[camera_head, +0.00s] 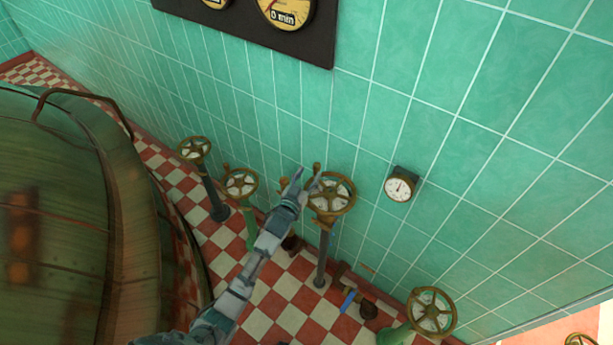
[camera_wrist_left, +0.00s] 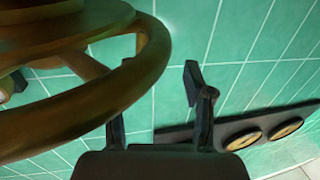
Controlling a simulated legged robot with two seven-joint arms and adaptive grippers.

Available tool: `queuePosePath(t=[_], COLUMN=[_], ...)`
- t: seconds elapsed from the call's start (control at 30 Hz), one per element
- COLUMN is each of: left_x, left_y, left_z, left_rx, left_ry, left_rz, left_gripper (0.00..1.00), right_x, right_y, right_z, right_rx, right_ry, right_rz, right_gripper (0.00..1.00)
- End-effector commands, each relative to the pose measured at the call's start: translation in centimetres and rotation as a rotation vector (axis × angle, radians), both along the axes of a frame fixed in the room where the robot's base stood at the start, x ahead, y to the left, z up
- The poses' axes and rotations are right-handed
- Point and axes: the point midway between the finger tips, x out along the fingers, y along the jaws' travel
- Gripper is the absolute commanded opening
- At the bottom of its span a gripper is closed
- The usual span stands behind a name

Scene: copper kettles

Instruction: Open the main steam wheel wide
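Several brass handwheels with pale dials at their hubs stand along the tiled wall; I cannot tell by label which is the main steam wheel. My left gripper (camera_head: 306,177) is at the left edge of the middle wheel (camera_head: 331,196), which sits on a dark post. In the left wrist view the wheel's thick rim (camera_wrist_left: 152,62) fills the left side, close to the camera. The gripper (camera_wrist_left: 152,95) has its fingers spread there. The rim overlaps the left finger's tip, and the right finger is clear of it. I cannot tell whether they touch. My right gripper is not in view.
Other wheels stand at the left (camera_head: 194,148), left of centre (camera_head: 240,184) and lower right (camera_head: 432,310). A small wall gauge (camera_head: 400,184) is right of the middle wheel. A blue-handled lever (camera_head: 348,300) is below. A large green boiler (camera_head: 80,210) fills the left.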

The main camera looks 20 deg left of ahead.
Motion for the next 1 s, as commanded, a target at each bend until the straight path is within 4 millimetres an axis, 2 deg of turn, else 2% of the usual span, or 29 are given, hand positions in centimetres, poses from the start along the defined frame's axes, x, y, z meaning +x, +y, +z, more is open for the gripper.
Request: queuePosePath(t=[0.2, 0.33, 0.47, 0.7, 0.83, 1.0], left_x=[0.0, -1.0, -3.3, -8.6, -10.6, -11.7], left_y=[0.4, 0.7, 1.0, 1.0, 0.9, 1.1], left_z=[-0.1, -0.3, -0.3, -0.2, -0.1, -0.1], left_rx=[-0.005, -0.006, -0.006, -0.002, 0.002, 0.002], left_ry=[0.000, 0.001, 0.002, 0.002, 0.002, 0.001], left_rz=[0.000, 0.000, -0.001, -0.001, -0.002, -0.001], left_gripper=[0.53, 0.53, 0.53, 0.53, 0.53, 0.53], right_x=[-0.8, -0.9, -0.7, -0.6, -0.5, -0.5], right_y=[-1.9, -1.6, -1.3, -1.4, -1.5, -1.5], right_z=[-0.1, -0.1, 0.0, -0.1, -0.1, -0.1], right_rx=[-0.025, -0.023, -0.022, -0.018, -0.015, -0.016], right_ry=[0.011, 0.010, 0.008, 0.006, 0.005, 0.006], right_rz=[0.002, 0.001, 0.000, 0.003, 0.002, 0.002], right_gripper=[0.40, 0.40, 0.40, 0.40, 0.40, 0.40])
